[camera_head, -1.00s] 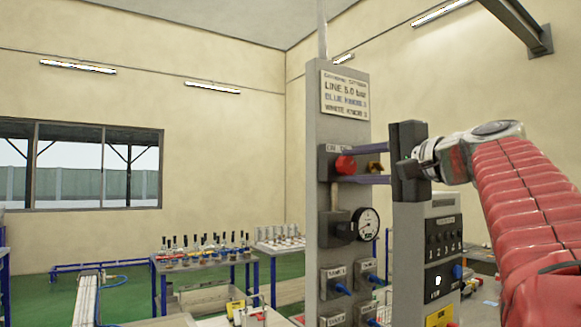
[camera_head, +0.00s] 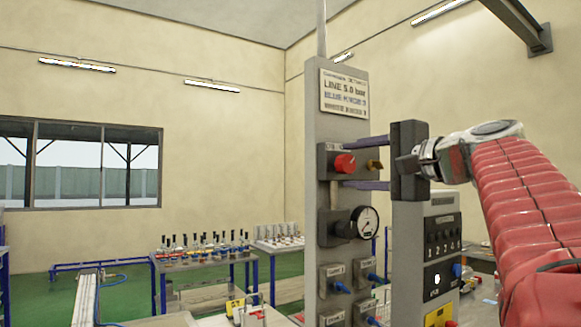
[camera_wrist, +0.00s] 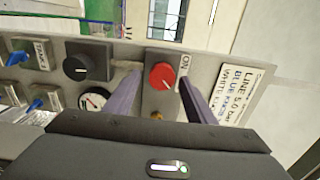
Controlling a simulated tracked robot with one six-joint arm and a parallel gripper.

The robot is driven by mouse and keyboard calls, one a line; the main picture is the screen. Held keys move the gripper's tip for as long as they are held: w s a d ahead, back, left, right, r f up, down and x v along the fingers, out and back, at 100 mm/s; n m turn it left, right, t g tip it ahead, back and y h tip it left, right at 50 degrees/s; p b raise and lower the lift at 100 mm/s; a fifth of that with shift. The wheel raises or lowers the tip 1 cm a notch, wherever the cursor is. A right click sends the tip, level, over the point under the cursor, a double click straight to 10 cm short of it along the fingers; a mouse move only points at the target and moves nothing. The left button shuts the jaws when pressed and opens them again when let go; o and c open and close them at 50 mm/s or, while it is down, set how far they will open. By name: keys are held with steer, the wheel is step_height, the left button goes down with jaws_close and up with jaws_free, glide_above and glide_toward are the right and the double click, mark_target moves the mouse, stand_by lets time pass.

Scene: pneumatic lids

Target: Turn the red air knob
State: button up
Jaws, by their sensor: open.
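The red air knob (camera_head: 345,163) is on a grey box on the upright grey panel (camera_head: 325,95). It has a pale mark on its face. My gripper (camera_head: 358,169) reaches in from the right with its purple-grey fingers apart. In the wrist view the red knob (camera_wrist: 162,76) shows in the gap between the open fingers (camera_wrist: 160,82), with space on both sides. I cannot tell how far the fingertips are from the panel. A black round gauge (camera_head: 366,222) sits below the knob.
A small yellow-brown lever (camera_head: 375,166) sits right of the knob, close to the fingers. Blue valve levers (camera_head: 340,287) are lower on the panel, and a line-pressure sign (camera_head: 344,93) is above. A grey control box (camera_head: 442,240) stands right. A table with bottles (camera_head: 205,257) is behind.

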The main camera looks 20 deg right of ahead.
steer(key=shift+s, duration=0.15)
steer(key=s+d, duration=0.2)
steer(key=s, duration=1.1)
steer(key=shift+s, duration=0.2)
stand_by(0.6)
steer(key=w+a+f+n+g, duration=0.2)
steer(key=w+a+f+g, duration=0.15)
steer(key=f, duration=0.65)
steer(key=w+a+f+n+g, duration=0.15)
steer(key=w+f, duration=0.25)
steer(key=f, duration=0.6)
steer(key=w+a+f+n+g, duration=0.2)
steer(key=w+a+f+g, duration=0.15)
steer(key=f, duration=0.65)
steer(key=s+a+f+n+g+h, duration=0.1)
steer(key=s+a+f+n, duration=0.2)
steer(key=s+a+f, duration=0.2)
steer(key=s+a+f+n+g, duration=0.1)
steer(key=s+a+f+n, duration=0.3)
steer(key=f, duration=0.6)
steer(key=s+a+f+n+g+h, duration=0.1)
steer(key=s+a+f+n, duration=0.3)
steer(key=a+f, duration=0.4)
steer(key=shift+s+g+h, duration=0.3)
steer(key=shift+s+g, duration=0.05)
steer(key=shift+s, duration=0.45)
steer(key=shift+f, duration=0.1)
